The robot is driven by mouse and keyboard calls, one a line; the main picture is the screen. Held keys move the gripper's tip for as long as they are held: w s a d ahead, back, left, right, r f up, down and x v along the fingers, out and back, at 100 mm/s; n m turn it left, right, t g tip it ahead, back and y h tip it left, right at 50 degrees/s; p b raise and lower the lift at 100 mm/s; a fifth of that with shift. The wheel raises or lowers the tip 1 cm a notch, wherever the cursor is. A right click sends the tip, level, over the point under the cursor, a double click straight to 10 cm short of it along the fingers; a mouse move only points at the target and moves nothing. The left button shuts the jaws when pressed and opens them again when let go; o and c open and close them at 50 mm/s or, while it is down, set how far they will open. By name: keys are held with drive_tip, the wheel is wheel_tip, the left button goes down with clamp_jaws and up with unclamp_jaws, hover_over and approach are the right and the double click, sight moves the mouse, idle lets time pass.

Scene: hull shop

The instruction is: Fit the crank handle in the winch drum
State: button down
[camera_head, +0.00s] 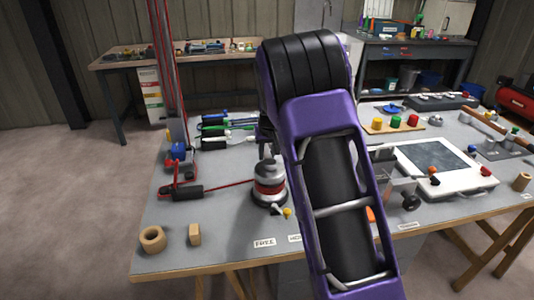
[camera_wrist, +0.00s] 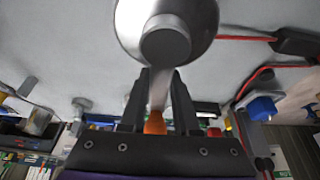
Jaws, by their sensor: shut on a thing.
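The winch drum (camera_head: 269,188) stands upright on the near table, a silver body with a red band of rope around it. In the wrist view its round grey top (camera_wrist: 190,22) is just beyond my fingertips. My gripper (camera_wrist: 160,80) is shut on a pale grey bar, which I take for the crank handle (camera_wrist: 159,92). An orange piece (camera_wrist: 155,123) shows at the bar's lower end, between the fingers. The bar's far end meets or overlaps the drum in the picture; I cannot tell whether it is seated. In the head view my arm hides most of the gripper and the handle.
A red rope (camera_head: 228,184) runs left from the drum to a black grip (camera_head: 188,192). A wooden ring (camera_head: 153,239) and block (camera_head: 195,235) lie at the front left. A white framed panel (camera_head: 440,165) and coloured knobs are on the right. The front-left table top is mostly clear.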

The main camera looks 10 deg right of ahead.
drive_tip(key=shift+f, duration=0.1)
idle(0.3)
drive_tip(key=c, duration=0.6)
unclamp_jaws()
drive_tip(key=shift+o, duration=0.3)
drive_tip(key=o, duration=0.4)
drive_tip(key=shift+r+p, duration=2.6)
drive_tip(key=shift+r, duration=1.4)
